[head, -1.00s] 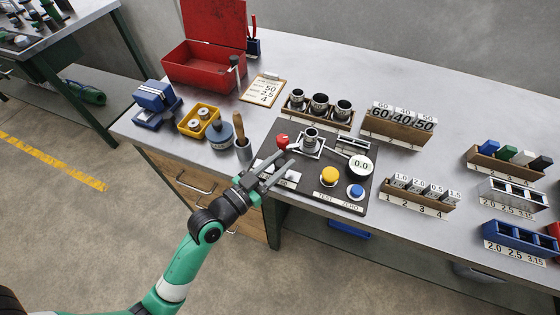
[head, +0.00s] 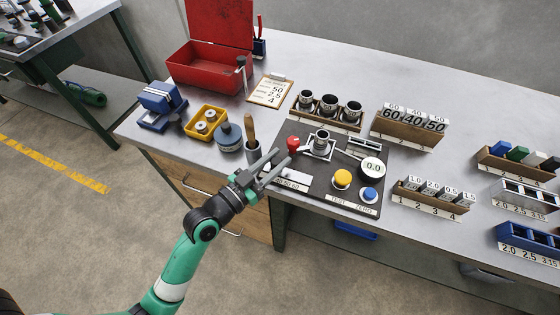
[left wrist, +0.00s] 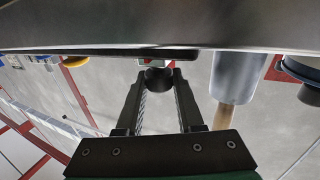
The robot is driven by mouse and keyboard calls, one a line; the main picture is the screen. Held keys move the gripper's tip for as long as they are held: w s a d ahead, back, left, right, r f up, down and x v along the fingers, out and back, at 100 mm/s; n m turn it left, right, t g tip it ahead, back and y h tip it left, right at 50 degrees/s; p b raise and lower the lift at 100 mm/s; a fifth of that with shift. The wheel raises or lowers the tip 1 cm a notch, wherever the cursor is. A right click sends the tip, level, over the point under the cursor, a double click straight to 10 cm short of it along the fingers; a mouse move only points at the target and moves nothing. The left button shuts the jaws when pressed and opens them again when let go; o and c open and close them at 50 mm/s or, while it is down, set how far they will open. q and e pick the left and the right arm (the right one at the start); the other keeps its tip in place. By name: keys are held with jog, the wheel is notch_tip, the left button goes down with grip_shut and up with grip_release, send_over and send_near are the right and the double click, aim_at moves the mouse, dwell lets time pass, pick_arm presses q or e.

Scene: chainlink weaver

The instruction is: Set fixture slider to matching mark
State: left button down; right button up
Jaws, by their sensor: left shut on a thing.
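The dark fixture board (head: 317,200) lies near the bench's front edge in the head view. At its front left is a pale slide plate (head: 297,177) with a numbered strip (head: 291,186) below. My left gripper (head: 283,159) is at the board's left end, over the slide area. In the left wrist view its fingers (left wrist: 156,80) are shut on a small dark round knob (left wrist: 158,77), apparently the slider's. Which mark the slider is at cannot be told, as the fingers cover part of it. A clipboard (head: 270,91) reads 50, 2.5, 4. My right gripper is not in view.
The board also carries a red knob (head: 293,143), a yellow button (head: 342,179), a blue button (head: 368,194) and a dial reading 0.0 (head: 373,167). Block racks (head: 408,130) stand right.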

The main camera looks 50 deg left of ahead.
pick_arm(q)
jog(key=shift+s+a, duration=0.15)
jog(key=shift+a, duration=0.35)
jog(key=shift+d, duration=0.3)
jog(key=c, duration=0.9)
grip_release()
jog(key=o, duration=0.4)
jog(key=shift+s+a, duration=0.1)
jog(key=shift+a, duration=0.2)
jog(key=shift+c, duration=0.2)
jog(key=shift+d, duration=0.2)
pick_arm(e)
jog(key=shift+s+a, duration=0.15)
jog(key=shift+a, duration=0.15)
pick_arm(q)
jog(key=s+b, duration=0.1)
jog(key=s, duration=1)
jog(key=shift+s+d, duration=0.25)
jog(key=shift+d, duration=0.1)
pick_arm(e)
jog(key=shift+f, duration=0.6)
